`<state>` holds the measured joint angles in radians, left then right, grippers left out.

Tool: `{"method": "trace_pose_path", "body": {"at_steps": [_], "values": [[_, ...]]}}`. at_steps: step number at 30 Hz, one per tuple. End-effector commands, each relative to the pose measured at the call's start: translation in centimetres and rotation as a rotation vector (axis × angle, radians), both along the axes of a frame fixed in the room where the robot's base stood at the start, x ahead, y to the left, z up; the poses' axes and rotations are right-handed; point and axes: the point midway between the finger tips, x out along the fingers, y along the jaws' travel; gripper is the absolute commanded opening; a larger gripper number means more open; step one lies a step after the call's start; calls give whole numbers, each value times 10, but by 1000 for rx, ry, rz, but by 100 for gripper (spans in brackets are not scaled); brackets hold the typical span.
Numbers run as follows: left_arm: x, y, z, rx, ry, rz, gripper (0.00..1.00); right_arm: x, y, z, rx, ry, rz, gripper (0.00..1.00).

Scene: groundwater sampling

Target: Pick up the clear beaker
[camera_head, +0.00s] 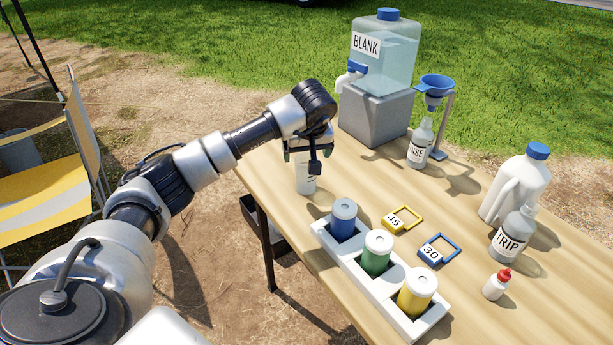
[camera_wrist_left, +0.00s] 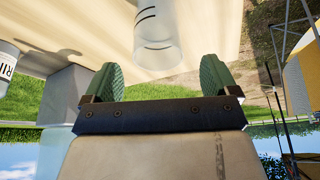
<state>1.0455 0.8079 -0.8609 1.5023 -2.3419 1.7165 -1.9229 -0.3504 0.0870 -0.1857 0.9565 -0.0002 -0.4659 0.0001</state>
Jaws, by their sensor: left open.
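The clear beaker (camera_head: 305,180) stands upright on the wooden table (camera_head: 400,168) near its left edge. My left gripper (camera_head: 308,148) is above it in the head view and hides its upper part. In the left wrist view the beaker (camera_wrist_left: 158,35) shows with dark marks on its wall, just ahead of the green fingertips of my left gripper (camera_wrist_left: 160,80). The fingers are apart, one on each side of the beaker's near end, and nothing is held. I cannot tell whether a finger touches it. My right gripper is not in view.
A BLANK water jug (camera_head: 388,50) stands on a grey block (camera_head: 375,115) behind the beaker. A white rack (camera_head: 360,268) with blue, green and yellow jars is in front. Tags (camera_head: 402,219), bottles (camera_head: 515,235) and a funnel stand (camera_head: 440,120) lie to the right.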

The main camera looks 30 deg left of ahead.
Motion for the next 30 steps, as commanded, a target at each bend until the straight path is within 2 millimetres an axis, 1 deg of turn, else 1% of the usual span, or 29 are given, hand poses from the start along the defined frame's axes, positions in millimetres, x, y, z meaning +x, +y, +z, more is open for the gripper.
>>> {"method": "trace_pose_path", "body": {"at_steps": [1, 6, 10, 16, 28, 29, 30], "values": [[3, 1, -9, -2, 4, 2, 89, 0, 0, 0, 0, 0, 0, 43], [11, 8, -31, -2, 3, 1, 89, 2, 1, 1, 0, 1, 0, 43], [13, 10, -37, 0, 0, 1, 89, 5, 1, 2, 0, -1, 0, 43], [13, 10, -37, 0, 0, 0, 89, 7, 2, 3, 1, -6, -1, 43], [13, 10, -37, 0, 0, 1, 27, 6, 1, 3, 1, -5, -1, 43], [13, 10, -37, 0, 0, 1, 24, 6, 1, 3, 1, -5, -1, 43], [13, 10, -37, 0, 0, 1, 24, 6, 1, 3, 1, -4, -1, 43]]}}
